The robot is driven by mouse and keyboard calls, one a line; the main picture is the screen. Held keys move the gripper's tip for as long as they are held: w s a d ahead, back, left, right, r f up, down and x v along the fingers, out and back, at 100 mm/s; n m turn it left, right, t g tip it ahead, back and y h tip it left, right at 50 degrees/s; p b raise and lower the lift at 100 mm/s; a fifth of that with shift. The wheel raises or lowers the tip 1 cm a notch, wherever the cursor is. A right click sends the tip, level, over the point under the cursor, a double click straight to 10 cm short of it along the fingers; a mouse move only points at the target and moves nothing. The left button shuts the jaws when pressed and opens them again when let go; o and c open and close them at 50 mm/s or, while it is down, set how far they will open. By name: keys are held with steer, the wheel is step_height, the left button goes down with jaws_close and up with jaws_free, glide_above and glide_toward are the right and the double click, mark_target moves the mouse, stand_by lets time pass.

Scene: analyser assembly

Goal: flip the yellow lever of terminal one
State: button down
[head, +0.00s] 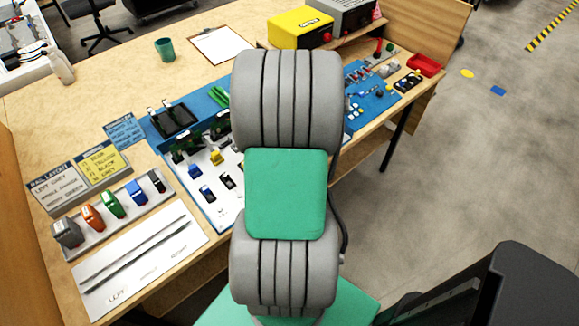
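A small yellow part (216,157) stands on the white board (218,213) in the middle of the bench, just left of my arm. It may be a yellow lever, but it is too small to tell its position. Blue (207,194) and black (227,181) parts sit in front of it. I cannot tell which part is terminal one. My grey and green arm covers the right part of the board and whatever lies behind it. My gripper is not in view.
A rail holds grey, orange (92,217), green (112,204), blue (136,192) and dark blocks at the left. Label cards (101,162) stand behind it. A yellow box (300,28), a clipboard (220,43) and a green cup (165,49) are at the back. A red tray (426,65) is at right.

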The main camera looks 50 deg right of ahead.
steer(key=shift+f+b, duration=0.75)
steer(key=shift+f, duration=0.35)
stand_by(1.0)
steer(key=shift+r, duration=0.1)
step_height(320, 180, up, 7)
steer(key=p, duration=0.5)
stand_by(0.3)
